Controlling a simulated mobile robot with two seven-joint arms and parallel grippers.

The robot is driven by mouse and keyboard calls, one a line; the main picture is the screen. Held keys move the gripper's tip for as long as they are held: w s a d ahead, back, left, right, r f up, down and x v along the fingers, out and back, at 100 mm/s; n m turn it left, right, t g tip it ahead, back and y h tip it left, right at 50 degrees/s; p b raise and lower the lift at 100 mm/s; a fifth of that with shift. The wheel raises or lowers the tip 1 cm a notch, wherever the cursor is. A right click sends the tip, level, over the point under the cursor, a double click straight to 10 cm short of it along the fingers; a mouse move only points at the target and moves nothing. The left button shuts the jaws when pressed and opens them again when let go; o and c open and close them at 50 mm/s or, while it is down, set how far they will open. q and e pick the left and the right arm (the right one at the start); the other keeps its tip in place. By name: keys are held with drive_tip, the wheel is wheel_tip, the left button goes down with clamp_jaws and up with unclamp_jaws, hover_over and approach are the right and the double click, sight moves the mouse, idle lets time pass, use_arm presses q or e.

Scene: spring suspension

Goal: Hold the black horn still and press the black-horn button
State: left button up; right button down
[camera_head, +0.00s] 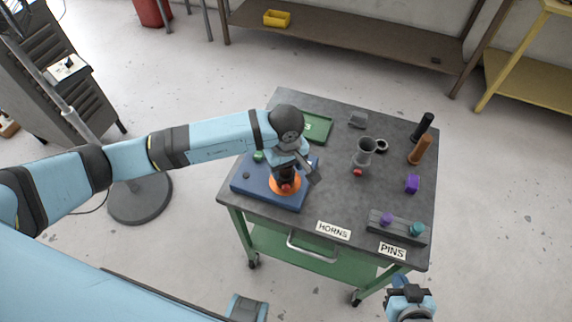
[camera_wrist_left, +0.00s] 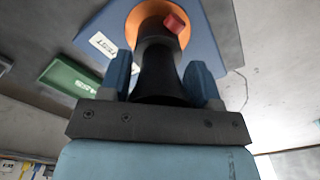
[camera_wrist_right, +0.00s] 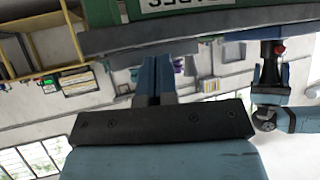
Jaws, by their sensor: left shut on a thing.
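The black horn (camera_head: 287,172) stands on the orange disc (camera_head: 284,185) of the blue test base (camera_head: 262,197), at the table's left. Its red button (camera_head: 286,188) sits low on its side; it also shows in the left wrist view (camera_wrist_left: 174,22) and the right wrist view (camera_wrist_right: 279,49). My left gripper (camera_wrist_left: 165,85) is shut on the black horn, with a blue finger on each side; in the head view my arm partly covers the horn. My right gripper (camera_wrist_right: 156,78) is shut and empty, low in front of the table's right front corner, apart from the horn.
A grey horn (camera_head: 364,154) with a red button stands mid-table. A green tray (camera_head: 317,128) lies behind the test base. A pin rack (camera_head: 398,228), a purple block (camera_head: 412,183), a brown cylinder (camera_head: 420,148) and a black cylinder (camera_head: 424,127) occupy the right side. The table's front middle is clear.

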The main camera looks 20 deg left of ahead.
sight(286, 188)
idle(0.7)
drive_tip(key=w+a+r+n+y, duration=0.1)
drive_tip(key=w+a+n, duration=0.1)
drive_tip(key=a+n, duration=0.1)
drive_tip(key=w+a+r+n+y, duration=0.2)
drive_tip(key=a+n, duration=0.1)
drive_tip(key=a, duration=0.3)
drive_tip(key=w+a+r+n+y, duration=0.1)
drive_tip(key=w+a+r+n, duration=0.1)
drive_tip(key=a+n, duration=0.2)
drive_tip(key=shift+w+a+r+y, duration=0.15)
drive_tip(key=shift+w+a+y, duration=0.25)
drive_tip(key=shift+a, duration=0.15)
drive_tip(key=s+a+f+n+g+y, duration=0.1)
drive_tip(key=s+a+n+g, duration=0.1)
drive_tip(key=a+n, duration=0.5)
drive_tip(key=s+a+f+n+g+y, duration=0.1)
drive_tip(key=s+a+n+g+y, duration=0.1)
drive_tip(key=a+n, duration=0.4)
drive_tip(key=shift+s+a+f+n, duration=0.4)
drive_tip(key=shift+s+a, duration=0.1)
drive_tip(key=shift+w+a+r, duration=0.1)
drive_tip(key=shift+w+a, duration=0.4)
drive_tip(key=shift+w, duration=0.9)
drive_tip(key=shift+w+a+r, duration=0.1)
drive_tip(key=shift+w+a, duration=0.45)
drive_tip(key=shift+w, duration=0.8)
drive_tip(key=shift+w+a, duration=0.5)
drive_tip(key=shift+w, duration=0.9)
drive_tip(key=shift+w, duration=0.1)
